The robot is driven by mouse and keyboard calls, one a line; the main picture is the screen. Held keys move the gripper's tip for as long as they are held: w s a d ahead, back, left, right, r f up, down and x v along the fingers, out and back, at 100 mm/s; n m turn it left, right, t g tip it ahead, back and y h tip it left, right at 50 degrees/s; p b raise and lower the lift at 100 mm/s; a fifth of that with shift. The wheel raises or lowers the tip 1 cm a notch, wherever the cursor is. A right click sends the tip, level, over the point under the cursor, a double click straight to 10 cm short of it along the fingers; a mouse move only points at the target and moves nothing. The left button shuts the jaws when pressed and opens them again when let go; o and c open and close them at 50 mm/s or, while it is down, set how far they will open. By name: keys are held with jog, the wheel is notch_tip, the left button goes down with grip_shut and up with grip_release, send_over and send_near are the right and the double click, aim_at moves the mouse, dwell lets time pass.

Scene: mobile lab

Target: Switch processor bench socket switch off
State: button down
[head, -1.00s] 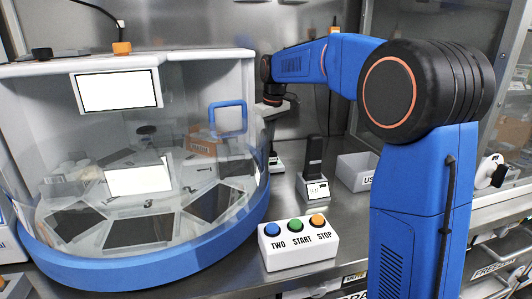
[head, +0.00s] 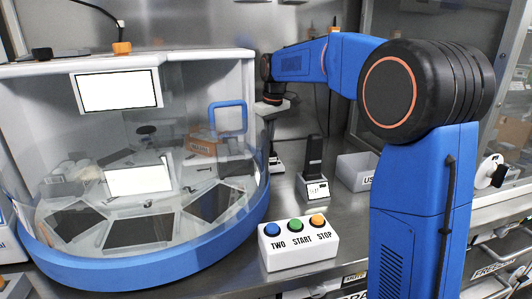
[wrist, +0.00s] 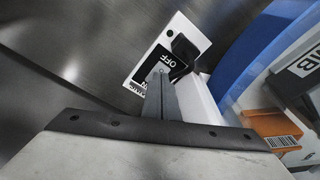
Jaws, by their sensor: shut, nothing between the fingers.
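In the wrist view, a white socket plate (wrist: 191,27) carries a black switch (wrist: 184,50) that sticks out from it. A black label reading OFF (wrist: 168,60) lies beside the switch, with more lettering partly hidden below. My gripper (wrist: 160,72) is shut and empty. Its fingertips overlap the label's lower edge, close to the switch; I cannot tell whether they touch it. The switch cannot be made out there.
The clear-domed processor (head: 140,268) with a blue rim fills the left. A button box (head: 298,255) with TWO, START and STOP stands in front. A black-and-white device (head: 314,185) and a grey bin (head: 356,170) stand on the metal bench. In the wrist view, an orange block (wrist: 270,124) lies right.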

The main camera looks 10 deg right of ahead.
notch_tip(320, 180, up, 6)
jog(key=shift+f, duration=0.1)
dwell(0.7)
